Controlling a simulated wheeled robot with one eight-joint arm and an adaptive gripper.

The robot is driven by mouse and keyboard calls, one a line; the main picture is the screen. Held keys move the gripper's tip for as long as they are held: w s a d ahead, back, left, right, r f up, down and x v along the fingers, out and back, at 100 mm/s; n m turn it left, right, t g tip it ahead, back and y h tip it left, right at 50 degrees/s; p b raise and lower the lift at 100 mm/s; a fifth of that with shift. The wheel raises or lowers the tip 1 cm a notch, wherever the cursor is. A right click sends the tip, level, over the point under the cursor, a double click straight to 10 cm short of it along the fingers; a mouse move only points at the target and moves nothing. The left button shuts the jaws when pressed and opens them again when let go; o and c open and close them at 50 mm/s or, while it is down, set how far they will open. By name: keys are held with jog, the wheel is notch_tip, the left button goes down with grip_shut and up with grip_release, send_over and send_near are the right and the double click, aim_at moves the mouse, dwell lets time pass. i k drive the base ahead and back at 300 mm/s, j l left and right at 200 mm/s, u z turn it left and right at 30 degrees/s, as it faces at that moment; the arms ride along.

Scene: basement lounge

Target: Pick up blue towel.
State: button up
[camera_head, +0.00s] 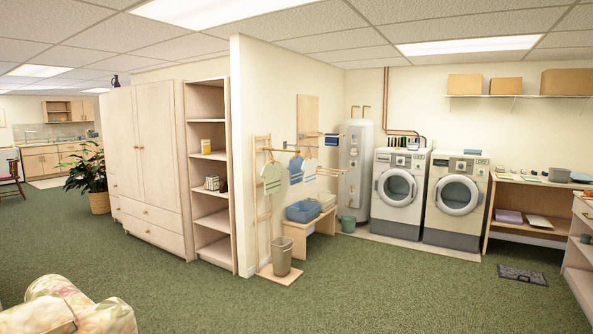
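No single thing stands out clearly as the blue towel. A small blue folded cloth-like thing (332,141) sits at the end of the wall drying rack, left of the water heater. A blue shirt-shaped cloth (296,169) hangs on the same rack. A flat blue-grey thing (582,177) lies at the right end of the work table; it is too small to tell whether it is cloth. My gripper is not in view.
A blue basket (303,211) rests on a low wooden bench (297,233), behind a grey bin (281,257). A washer (399,214) and dryer (455,226) stand at the back. A floral armchair (65,310) is front left. The green carpet (380,295) is mostly clear.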

aim_at(334, 142)
jog(key=i+z, duration=0.2)
jog(key=i, duration=6.35)
jog(key=j, duration=0.1)
